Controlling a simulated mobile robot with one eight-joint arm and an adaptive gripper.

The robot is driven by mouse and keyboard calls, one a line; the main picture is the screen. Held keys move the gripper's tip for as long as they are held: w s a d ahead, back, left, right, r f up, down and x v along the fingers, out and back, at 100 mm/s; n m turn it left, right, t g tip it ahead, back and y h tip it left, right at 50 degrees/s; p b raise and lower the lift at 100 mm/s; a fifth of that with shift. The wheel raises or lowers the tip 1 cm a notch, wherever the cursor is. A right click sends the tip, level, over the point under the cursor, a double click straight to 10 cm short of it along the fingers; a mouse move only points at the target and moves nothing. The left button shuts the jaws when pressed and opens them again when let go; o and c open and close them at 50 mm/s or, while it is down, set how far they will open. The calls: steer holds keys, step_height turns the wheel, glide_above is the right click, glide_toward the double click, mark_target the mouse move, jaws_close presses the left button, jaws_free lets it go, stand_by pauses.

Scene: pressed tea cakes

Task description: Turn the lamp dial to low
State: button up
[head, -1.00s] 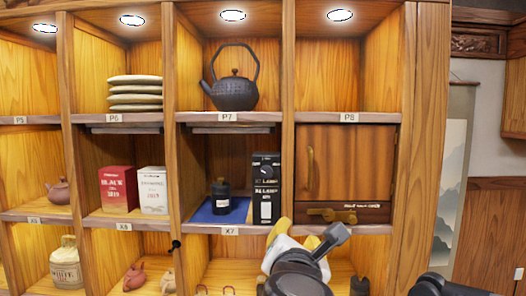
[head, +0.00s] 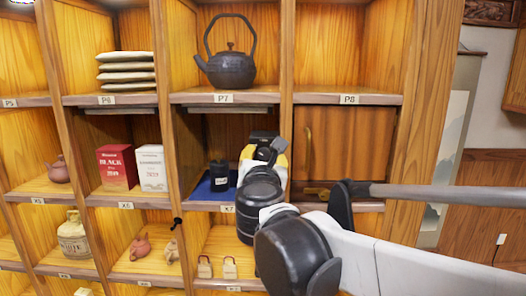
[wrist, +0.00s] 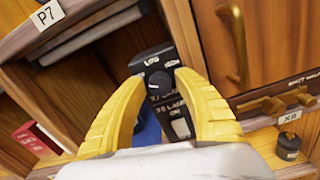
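The lamp is a tall black box (wrist: 158,61) with white lettering that reads LOW at left and what looks like HIGH at right. Its round black dial (wrist: 160,83) is below the lettering. In the wrist view, my gripper (wrist: 162,80) is open, with its yellow fingers on either side of the dial. I cannot tell whether the fingers touch it, and the dial's setting is not clear. In the head view, my gripper (head: 262,158) is in front of the lamp in compartment X7, and my arm hides most of the box.
A black canister (head: 219,173) stands on a blue mat (head: 203,191) left of the lamp. A wooden cabinet door (head: 352,150) with a brass handle (wrist: 232,40) is close on the right. A teapot (head: 231,68) sits on the shelf above. A shelf divider stands beside the lamp.

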steer(key=shift+w, duration=0.25)
jaws_close()
steer(key=shift+m, duration=0.4)
steer(key=m+b, duration=0.2)
steer(key=m, duration=0.2)
steer(key=shift+f+m, duration=0.1)
steer(key=shift+m, duration=0.3)
steer(key=m+b, duration=0.1)
steer(key=m, duration=0.5)
steer(key=shift+b, duration=0.35)
